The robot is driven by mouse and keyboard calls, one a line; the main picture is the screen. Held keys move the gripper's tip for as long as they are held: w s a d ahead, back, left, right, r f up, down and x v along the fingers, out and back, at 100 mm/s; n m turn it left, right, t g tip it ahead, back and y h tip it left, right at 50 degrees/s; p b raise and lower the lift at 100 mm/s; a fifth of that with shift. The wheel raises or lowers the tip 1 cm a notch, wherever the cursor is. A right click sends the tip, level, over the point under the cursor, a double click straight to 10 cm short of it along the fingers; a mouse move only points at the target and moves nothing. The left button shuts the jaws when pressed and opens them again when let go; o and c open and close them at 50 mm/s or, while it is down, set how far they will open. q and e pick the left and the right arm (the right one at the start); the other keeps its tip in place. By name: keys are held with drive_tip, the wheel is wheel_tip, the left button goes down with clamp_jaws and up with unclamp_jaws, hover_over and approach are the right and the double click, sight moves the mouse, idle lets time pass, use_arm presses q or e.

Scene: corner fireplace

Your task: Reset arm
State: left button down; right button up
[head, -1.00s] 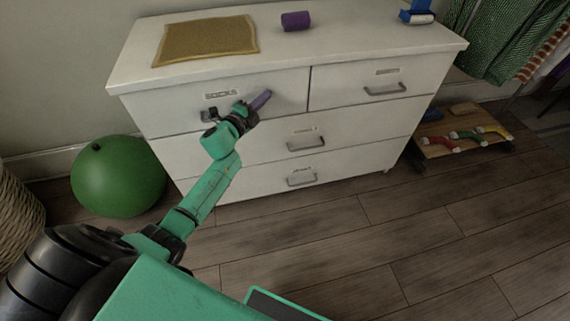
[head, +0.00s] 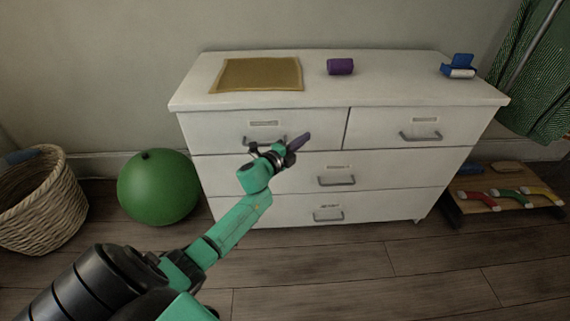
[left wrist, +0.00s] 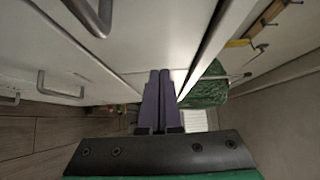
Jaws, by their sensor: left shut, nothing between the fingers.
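My left gripper (head: 300,142) is in front of the upper left drawer of the white dresser (head: 270,195). Its purple fingers point up and to the right, and they are together with nothing between them. In the left wrist view the shut fingers (left wrist: 156,100) show at the centre, close to the dresser's drawer fronts (left wrist: 60,40). The gripper partly covers the upper left drawer's handle (head: 257,141) in the head view. I cannot tell how wide the gap to the drawer front is. My right gripper is in neither view.
On the dresser top are a tan mat (head: 257,74), a purple roll (head: 340,67) and a blue object (head: 459,66). A green ball (head: 158,188) and a wicker basket (head: 42,200) stand at left. A low wooden rack (head: 505,200) sits at right. The front floor is clear.

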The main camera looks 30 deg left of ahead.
use_arm(q)
drive_tip(key=s+a, duration=0.1)
drive_tip(key=s, duration=0.8)
drive_tip(key=shift+a+f+p, duration=0.25)
drive_tip(key=shift+a+p, duration=0.05)
drive_tip(key=shift+p, duration=0.15)
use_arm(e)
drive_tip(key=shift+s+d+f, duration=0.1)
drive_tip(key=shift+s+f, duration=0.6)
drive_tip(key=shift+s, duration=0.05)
